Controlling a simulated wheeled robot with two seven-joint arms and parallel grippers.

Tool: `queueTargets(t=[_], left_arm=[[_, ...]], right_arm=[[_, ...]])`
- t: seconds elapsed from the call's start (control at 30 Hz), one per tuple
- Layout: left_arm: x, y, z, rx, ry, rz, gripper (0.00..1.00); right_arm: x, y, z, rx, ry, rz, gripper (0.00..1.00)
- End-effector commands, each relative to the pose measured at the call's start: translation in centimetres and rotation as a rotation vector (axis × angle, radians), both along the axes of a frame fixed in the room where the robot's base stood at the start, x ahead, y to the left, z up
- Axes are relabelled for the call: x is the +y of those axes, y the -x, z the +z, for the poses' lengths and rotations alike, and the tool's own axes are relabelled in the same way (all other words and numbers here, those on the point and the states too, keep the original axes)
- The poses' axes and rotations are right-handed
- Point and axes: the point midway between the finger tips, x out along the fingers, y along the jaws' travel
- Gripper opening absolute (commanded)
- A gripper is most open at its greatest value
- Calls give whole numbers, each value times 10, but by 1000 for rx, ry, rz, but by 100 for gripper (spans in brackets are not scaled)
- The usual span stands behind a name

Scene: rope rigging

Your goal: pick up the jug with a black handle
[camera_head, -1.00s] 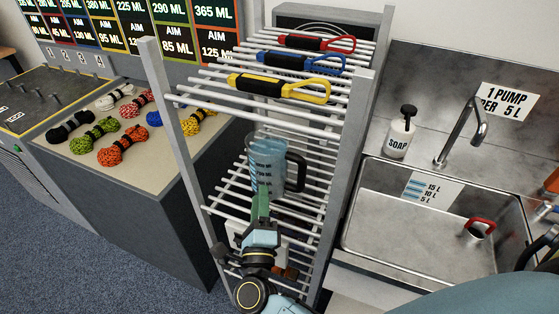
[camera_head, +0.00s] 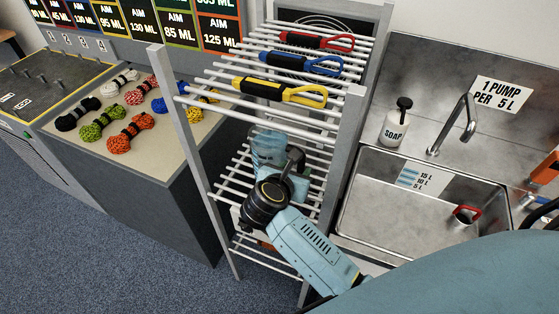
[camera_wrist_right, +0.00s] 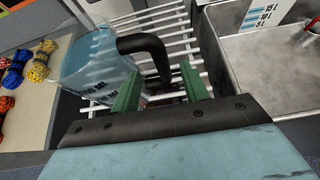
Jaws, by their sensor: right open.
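The clear bluish jug (camera_head: 268,146) with a black handle (camera_head: 296,158) stands on a lower rack shelf of white bars. In the right wrist view the jug (camera_wrist_right: 98,66) is at the upper left, and its black handle (camera_wrist_right: 150,46) curves down toward the gap between my fingers. My right gripper (camera_wrist_right: 162,88) is open, one green finger on each side of the handle's lower end. Whether either finger touches the handle cannot be told. In the head view my wrist hides the lower jug and most of the fingers. My left gripper is not in view.
The rack's upper shelf (camera_head: 225,87) holds red, blue and yellow-handled tools above the jug. Rack posts (camera_head: 345,150) stand close on both sides. A sink (camera_head: 400,210) with a red-handled cup (camera_head: 466,216) is at right; rope bundles (camera_head: 130,132) lie at left.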

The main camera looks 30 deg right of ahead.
Motion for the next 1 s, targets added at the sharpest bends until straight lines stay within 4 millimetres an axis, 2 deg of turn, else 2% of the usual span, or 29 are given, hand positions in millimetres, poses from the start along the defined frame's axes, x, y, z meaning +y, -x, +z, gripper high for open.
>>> queueTargets(t=[0.23, 0.5, 0.83, 1.0], left_arm=[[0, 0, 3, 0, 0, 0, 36], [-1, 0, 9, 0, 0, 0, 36], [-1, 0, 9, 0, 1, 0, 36], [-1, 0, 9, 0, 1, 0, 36]], right_arm=[[-14, -11, -8, 1, 3, 1, 45], [-39, -31, -27, 2, 5, 2, 45], [-44, -35, -32, 1, 1, 2, 45], [-44, -35, -32, 1, 1, 2, 24]])
